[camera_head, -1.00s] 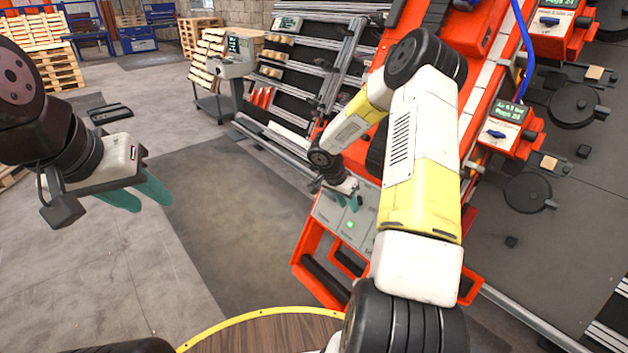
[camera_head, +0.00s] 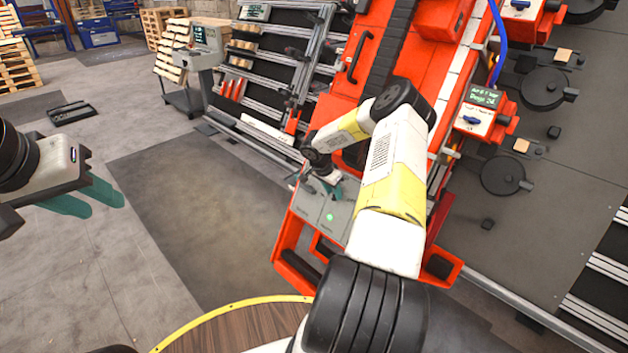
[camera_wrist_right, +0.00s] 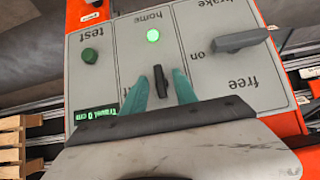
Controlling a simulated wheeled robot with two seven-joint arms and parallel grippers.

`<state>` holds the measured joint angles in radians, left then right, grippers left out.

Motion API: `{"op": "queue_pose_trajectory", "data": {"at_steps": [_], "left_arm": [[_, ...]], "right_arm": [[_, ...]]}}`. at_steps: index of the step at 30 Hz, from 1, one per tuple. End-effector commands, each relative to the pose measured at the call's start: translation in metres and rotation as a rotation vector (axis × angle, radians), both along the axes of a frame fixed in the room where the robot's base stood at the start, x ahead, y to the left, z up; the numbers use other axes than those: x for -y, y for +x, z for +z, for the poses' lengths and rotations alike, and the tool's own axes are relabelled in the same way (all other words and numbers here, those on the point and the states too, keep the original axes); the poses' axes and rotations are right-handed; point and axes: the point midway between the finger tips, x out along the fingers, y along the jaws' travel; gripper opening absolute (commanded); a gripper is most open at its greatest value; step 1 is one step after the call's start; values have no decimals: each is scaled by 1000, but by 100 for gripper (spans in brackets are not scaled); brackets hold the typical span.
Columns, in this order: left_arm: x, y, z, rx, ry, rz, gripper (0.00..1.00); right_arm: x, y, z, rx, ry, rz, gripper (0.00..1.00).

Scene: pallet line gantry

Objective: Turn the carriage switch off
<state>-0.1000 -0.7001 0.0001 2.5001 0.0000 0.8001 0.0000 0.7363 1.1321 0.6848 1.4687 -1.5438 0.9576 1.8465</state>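The grey control panel (camera_head: 345,212) is on the red machine's front end. In the right wrist view the panel (camera_wrist_right: 212,85) appears upside down. A small black switch (camera_wrist_right: 161,82) stands in its middle section, below a lit green lamp (camera_wrist_right: 153,36). My right gripper (camera_wrist_right: 163,74) is open, with one teal finger on each side of this switch and narrow gaps visible. Any lettering behind the gripper is hidden, so I cannot confirm the switch's name. My left gripper (camera_head: 105,206) is open and empty, over the floor at the left.
A grey brake lever (camera_wrist_right: 240,40), marked "on" and "free", is close right of my right fingers. A green test button (camera_wrist_right: 90,56) and a small green-text display (camera_wrist_right: 104,123) are to the left. An orange frame (camera_head: 290,262) projects below the panel.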

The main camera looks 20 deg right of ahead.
Motion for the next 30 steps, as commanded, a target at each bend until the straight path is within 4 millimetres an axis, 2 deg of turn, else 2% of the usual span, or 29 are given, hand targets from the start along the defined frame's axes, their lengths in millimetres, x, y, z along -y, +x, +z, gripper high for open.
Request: {"op": "queue_pose_trajectory", "data": {"at_steps": [2, 6, 15, 21, 30], "left_arm": [[0, 0, 0, 0, 0, 0, 36], [0, 0, 0, 0, 0, 0, 36], [0, 0, 0, 0, 0, 0, 36], [0, 0, 0, 0, 0, 0, 36], [0, 0, 0, 0, 0, 0, 36]], "right_arm": [[8, 3, -2, 0, 2, -2, 35], [9, 3, -10, -1, 2, 1, 35], [10, 4, -11, -1, 0, 2, 35], [9, 4, -11, -1, 0, 2, 0], [9, 4, -10, -5, -3, 5, 0]]}}
